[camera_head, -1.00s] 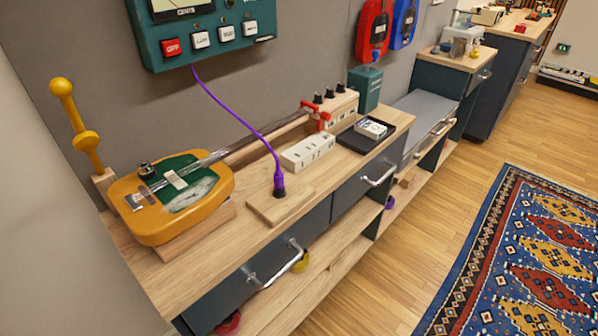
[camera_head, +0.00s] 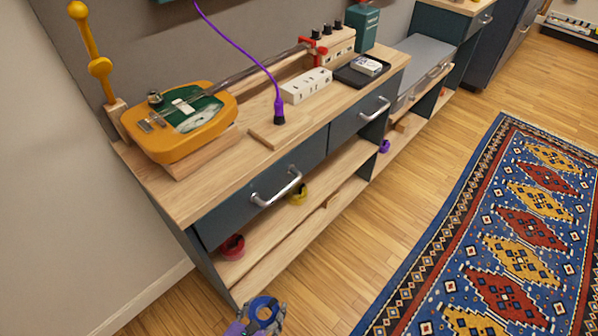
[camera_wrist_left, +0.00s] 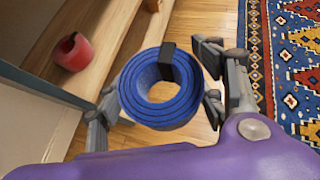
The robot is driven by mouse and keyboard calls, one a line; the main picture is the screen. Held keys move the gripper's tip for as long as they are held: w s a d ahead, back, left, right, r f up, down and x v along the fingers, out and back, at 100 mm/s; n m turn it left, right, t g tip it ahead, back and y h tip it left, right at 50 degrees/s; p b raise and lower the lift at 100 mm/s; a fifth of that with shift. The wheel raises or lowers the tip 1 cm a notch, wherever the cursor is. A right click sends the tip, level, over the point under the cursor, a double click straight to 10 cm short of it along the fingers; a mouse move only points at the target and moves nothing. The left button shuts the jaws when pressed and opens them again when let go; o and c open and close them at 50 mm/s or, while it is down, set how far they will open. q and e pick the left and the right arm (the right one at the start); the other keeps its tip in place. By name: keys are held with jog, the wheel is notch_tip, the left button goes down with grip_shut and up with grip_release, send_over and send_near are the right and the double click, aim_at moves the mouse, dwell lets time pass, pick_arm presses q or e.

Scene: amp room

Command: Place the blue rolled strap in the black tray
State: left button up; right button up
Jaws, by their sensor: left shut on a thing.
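The blue rolled strap (camera_wrist_left: 137,97) is a coiled roll with a black band, held between the fingers of my left gripper (camera_wrist_left: 160,100) in the left wrist view. In the head view the strap (camera_head: 264,311) and my left gripper (camera_head: 262,318) show at the bottom edge, low in front of the bench and above the wood floor. The gripper is shut on the strap. The black tray (camera_head: 350,77) lies on the far right part of the bench top, with a small white-topped box (camera_head: 367,66) in it. My right gripper is not in view.
The wooden bench (camera_head: 215,187) has drawers with metal handles and an open lower shelf. A red roll (camera_head: 232,248), a yellow roll (camera_head: 297,196) and a purple roll (camera_head: 384,146) sit on that shelf. A white power strip (camera_head: 306,86) is left of the tray. A patterned rug (camera_head: 500,230) covers the right floor.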

pick_arm(q)
jog(key=shift+m+g+h, duration=0.3)
jog(key=shift+m+h, duration=0.4)
jog(key=shift+m, duration=0.2)
jog(key=w+r, duration=0.1)
jog(key=r, duration=0.2)
jog(key=w+r, duration=0.1)
jog(key=r, duration=0.3)
jog(key=w+r, duration=0.2)
jog(key=r, duration=0.1)
jog(key=shift+d+r, duration=0.3)
jog(key=shift+r, duration=0.1)
jog(key=a+r+m+g+h+p, duration=0.1)
jog(key=r+p, duration=0.4)
jog(key=r, duration=1.1)
jog(key=w+a+r+m+g+h+p, duration=0.1)
jog(key=a+r+p, duration=0.3)
jog(key=r, duration=1.3)
jog(key=a+r+m+g+h+p, duration=0.1)
jog(key=a+r+m+p, duration=0.2)
jog(key=r, duration=1.4)
jog(key=p, duration=0.3)
jog(key=shift+w+p, duration=0.25)
jog(key=shift+p, duration=0.1)
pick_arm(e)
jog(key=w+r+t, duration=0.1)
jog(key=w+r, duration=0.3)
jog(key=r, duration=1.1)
